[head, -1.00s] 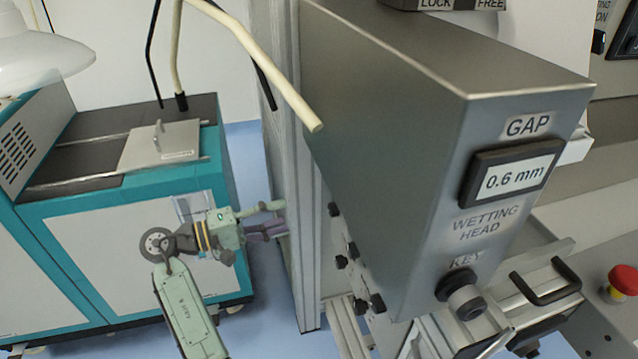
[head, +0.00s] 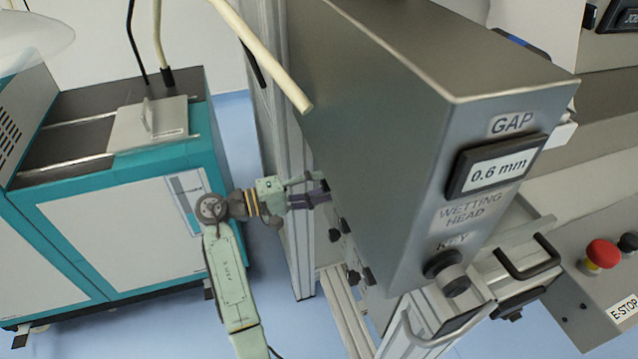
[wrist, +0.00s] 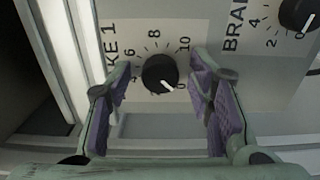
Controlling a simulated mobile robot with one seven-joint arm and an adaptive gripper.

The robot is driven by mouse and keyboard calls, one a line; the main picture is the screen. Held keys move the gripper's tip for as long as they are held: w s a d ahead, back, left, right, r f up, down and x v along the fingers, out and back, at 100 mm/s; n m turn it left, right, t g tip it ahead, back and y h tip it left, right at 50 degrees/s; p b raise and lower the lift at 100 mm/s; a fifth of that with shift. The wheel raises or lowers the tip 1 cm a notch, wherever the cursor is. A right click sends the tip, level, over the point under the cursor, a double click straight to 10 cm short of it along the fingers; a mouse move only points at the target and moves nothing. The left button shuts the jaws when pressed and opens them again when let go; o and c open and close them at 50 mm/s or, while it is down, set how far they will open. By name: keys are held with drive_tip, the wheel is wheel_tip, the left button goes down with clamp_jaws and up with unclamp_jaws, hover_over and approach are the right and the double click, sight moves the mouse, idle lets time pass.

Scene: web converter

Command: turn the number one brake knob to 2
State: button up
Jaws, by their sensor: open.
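The number one brake knob (wrist: 160,74) is a round black knob in the wrist view, on a pale panel with a partly hidden "KE 1" label. Its white pointer aims to the lower right, at the 0 mark. Scale marks 6, 8 and 10 also show; the 2 is not visible. My gripper (wrist: 162,82) is open, with a purple-padded finger on each side of the knob in the picture; I cannot tell whether they touch it. In the head view my gripper (head: 318,195) is partly hidden at the edge of the wetting head box, and the knob is hidden.
A second brake knob (wrist: 299,13) sits at the upper right of the wrist view, pointing near 0. The wetting head box (head: 400,130) stands beside my arm. A teal cabinet (head: 110,235) is at left, and a red emergency stop (head: 602,254) at right.

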clamp_jaws()
idle(0.7)
